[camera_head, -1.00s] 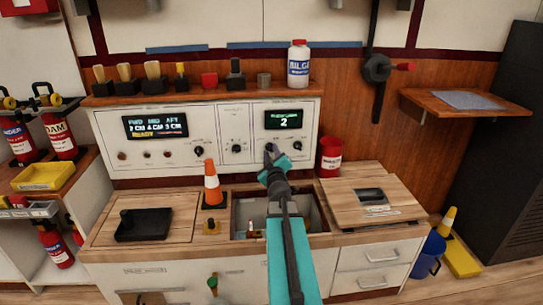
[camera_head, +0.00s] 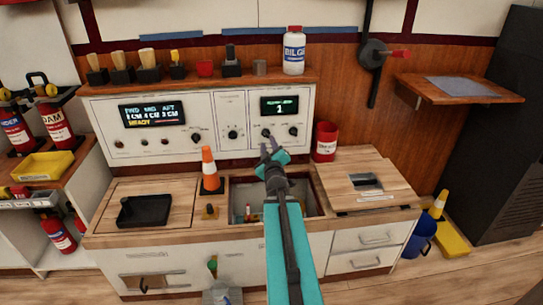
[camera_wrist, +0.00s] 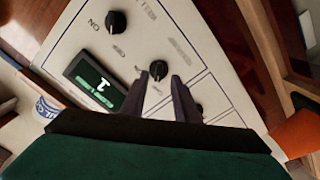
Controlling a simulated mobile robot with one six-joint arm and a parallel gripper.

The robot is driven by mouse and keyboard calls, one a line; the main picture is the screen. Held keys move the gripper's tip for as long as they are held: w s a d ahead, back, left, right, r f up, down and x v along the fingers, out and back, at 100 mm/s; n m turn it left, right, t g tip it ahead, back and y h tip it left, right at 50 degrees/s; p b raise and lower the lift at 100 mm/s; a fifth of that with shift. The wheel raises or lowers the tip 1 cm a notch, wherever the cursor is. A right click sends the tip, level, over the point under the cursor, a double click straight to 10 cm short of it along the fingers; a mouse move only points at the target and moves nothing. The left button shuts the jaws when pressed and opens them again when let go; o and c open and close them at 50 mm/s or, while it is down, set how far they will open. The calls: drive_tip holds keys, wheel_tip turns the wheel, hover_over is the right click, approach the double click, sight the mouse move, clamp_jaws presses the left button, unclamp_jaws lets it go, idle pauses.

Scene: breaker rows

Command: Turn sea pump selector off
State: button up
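A white control panel (camera_head: 215,145) stands behind the counter. Its right section has a small display (camera_head: 279,105) reading 1. Below it are black knobs: a left one (camera_head: 233,134), a middle one (camera_head: 266,133) and a right one (camera_head: 293,131). The labels are too small to tell which is the sea pump selector. My gripper (camera_head: 269,147) is at the middle knob. In the wrist view, my gripper (camera_wrist: 158,84) has its fingers apart and empty, with the middle knob (camera_wrist: 158,69) just beyond and between the tips. The right knob (camera_wrist: 116,22), marked ON, is clear of them.
An orange cone (camera_head: 209,170) stands left of my arm, beside an open sink well (camera_head: 238,190). A red canister (camera_head: 325,142) stands right of the panel. A white bottle (camera_head: 293,50) and several holders line the shelf above.

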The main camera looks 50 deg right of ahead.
drive_tip(key=p, duration=0.1)
drive_tip(key=s+a+p, duration=0.1)
drive_tip(key=p, duration=0.1)
drive_tip(key=shift+s+r+p, duration=0.1)
drive_tip(key=shift+r+p, duration=0.1)
drive_tip(key=shift+p, duration=0.1)
drive_tip(key=p, duration=0.3)
drive_tip(key=shift+s+a+p, duration=0.25)
drive_tip(key=shift+s+p, duration=0.05)
drive_tip(key=p+v, duration=0.1)
drive_tip(key=p, duration=0.3)
drive_tip(key=shift+s+a+p, duration=0.15)
drive_tip(key=shift+s+p, duration=0.1)
drive_tip(key=shift+p, duration=0.1)
drive_tip(key=shift+p+v, duration=2.75)
drive_tip(key=shift+p, duration=1.25)
drive_tip(key=shift+f, duration=0.15)
